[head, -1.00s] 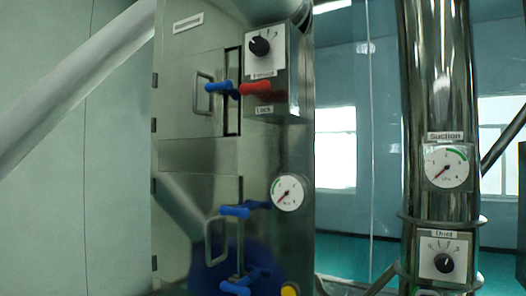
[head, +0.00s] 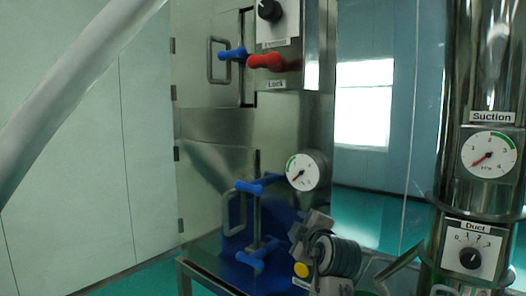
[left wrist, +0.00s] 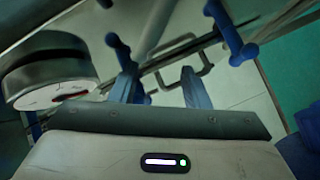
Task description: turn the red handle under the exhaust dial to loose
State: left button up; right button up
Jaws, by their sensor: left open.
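The red handle (head: 274,62) lies roughly level on a steel box, under the black exhaust dial (head: 270,10), which the top edge partly cuts off. A "Lock" label (head: 276,85) is just below the handle. The red handle does not show in the left wrist view. My left gripper (left wrist: 158,73) is open and empty, its two blue fingers apart. It faces the lower door area, with a round gauge (left wrist: 48,80) and blue handles (left wrist: 230,35) close by. In the head view a grey jointed part, seemingly my arm's end, is below the gauge, well below the red handle.
Blue latches (head: 233,54) and pull handles (head: 216,60) stick out from the cabinet doors. A gauge (head: 302,172) projects below the box. A steel duct with a suction gauge (head: 489,153) and duct dial (head: 470,259) stands right. A pale pipe (head: 75,90) crosses the upper left.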

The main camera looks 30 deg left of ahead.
pick_arm(q)
jog(key=s+d+r+n+y, duration=0.1)
jog(key=s+r+n, duration=0.15)
jog(key=r, duration=0.55)
jog(key=s+d+r+n+y, duration=0.15)
jog(key=r+n, duration=0.25)
jog(key=r, duration=0.4)
jog(key=s+r+n+y, duration=0.1)
jog(key=r+n+y, duration=0.15)
jog(key=r, duration=0.55)
jog(key=n+g+y+p, duration=0.1)
jog(key=n+g+y, duration=0.15)
jog(key=n, duration=0.45)
send_near(262, 61)
jog(key=w+r, duration=0.1)
jog(key=shift+g+h, duration=0.25)
jog(key=p+x, duration=0.5)
jog(key=x, duration=0.4)
jog(key=shift+a+p, duration=0.25)
jog(key=shift+p, duration=0.1)
jog(key=shift+w+a+r+p, duration=0.1)
jog(key=shift+w+a+p, duration=0.2)
jog(key=shift+a, duration=0.2)
jog(key=shift+w, duration=0.15)
pick_arm(e)
notch_tip(262, 61, up, 8)
jog(key=shift+d+f, duration=0.2)
jog(key=shift+f, duration=0.05)
